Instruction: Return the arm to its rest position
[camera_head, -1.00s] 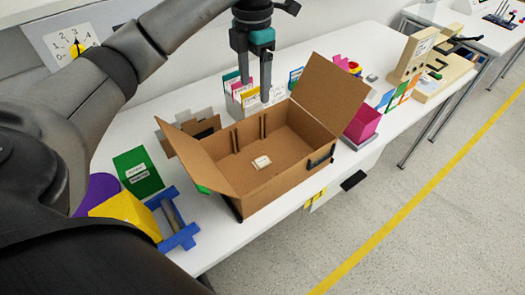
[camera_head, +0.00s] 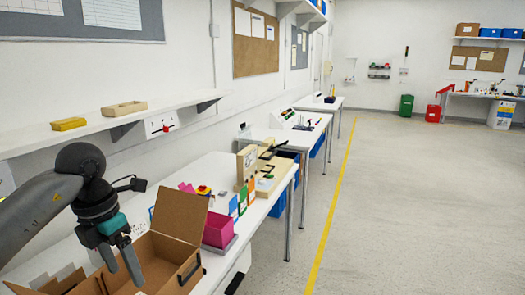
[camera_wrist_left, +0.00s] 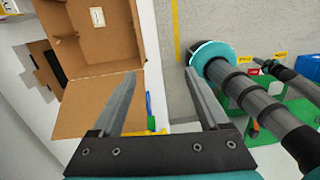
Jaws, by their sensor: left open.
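My left arm (camera_head: 40,210) comes in from the left in the head view. There the cardboard box lies to the left, beyond the left finger. Dark arm or body parts of mine with a teal ring lie at the right. The right gripper cannot be made out.
A wall shelf (camera_head: 70,135) with two small trays runs above the table. A white plate with a red knob (camera_head: 160,126) is on the wall. A pink bin (camera_head: 217,230) and a wooden stand (camera_head: 248,165) stand farther along. The floor right of the yellow line is clear.

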